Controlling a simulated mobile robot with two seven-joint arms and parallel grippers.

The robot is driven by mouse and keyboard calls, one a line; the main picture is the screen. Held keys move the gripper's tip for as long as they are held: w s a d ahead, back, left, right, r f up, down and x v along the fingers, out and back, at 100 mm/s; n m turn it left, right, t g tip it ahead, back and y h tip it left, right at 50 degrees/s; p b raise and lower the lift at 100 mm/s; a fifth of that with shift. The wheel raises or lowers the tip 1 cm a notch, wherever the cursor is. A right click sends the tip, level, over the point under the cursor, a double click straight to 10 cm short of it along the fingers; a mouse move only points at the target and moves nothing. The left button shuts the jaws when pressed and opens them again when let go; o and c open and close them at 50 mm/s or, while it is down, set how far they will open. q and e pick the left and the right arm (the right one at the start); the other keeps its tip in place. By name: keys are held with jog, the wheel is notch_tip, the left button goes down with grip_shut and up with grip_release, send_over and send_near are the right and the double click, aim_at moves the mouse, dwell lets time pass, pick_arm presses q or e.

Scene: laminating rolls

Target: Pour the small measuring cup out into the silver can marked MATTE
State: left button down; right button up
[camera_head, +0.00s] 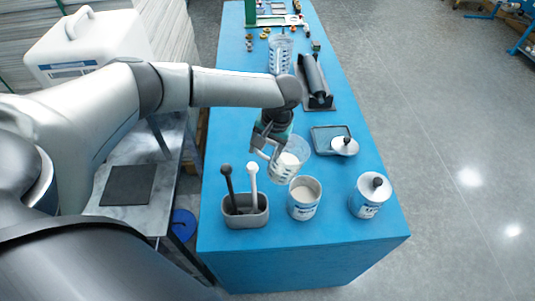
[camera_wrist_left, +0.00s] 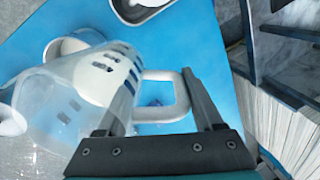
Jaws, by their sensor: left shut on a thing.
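My left gripper (camera_head: 264,147) is shut on the handle of a clear small measuring cup (camera_head: 290,162) with dark marks and white contents. The cup is above the blue table, just behind the open silver can (camera_head: 304,200), and looks tilted. In the left wrist view the fingers (camera_wrist_left: 165,95) lie on either side of the cup's handle, and the cup (camera_wrist_left: 85,90) fills the left side. The open can has a pale filling; its label is too small to read surely. It also shows partly behind the cup in the wrist view (camera_wrist_left: 72,42). My right gripper is not in view.
A grey holder (camera_head: 245,212) with black and white stirrers stands left of the open can.

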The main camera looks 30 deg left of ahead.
pick_arm(q)
jog(key=y+b, duration=0.3)
jog(key=shift+a+r, duration=0.2)
jog(key=shift+r, duration=0.2)
jog(key=shift+r+y, duration=0.2)
jog(key=shift+y, duration=0.1)
jog(key=shift+r+g+y+p, duration=0.15)
jog(key=shift+g+y+p, duration=0.2)
jog(key=shift+p, duration=0.25)
jog(key=shift+d+y, duration=0.15)
jog(key=shift+y, duration=0.8)
jog(key=shift+d+f+y, duration=0.15)
jog(key=shift+f+y, duration=0.1)
jog(key=shift+y, duration=0.05)
jog(key=shift+d+f+y+b, duration=0.15)
jog(key=shift+f+y+b, duration=0.05)
jog(key=shift+y+b, duration=0.45)
jog(key=shift+p, duration=0.4)
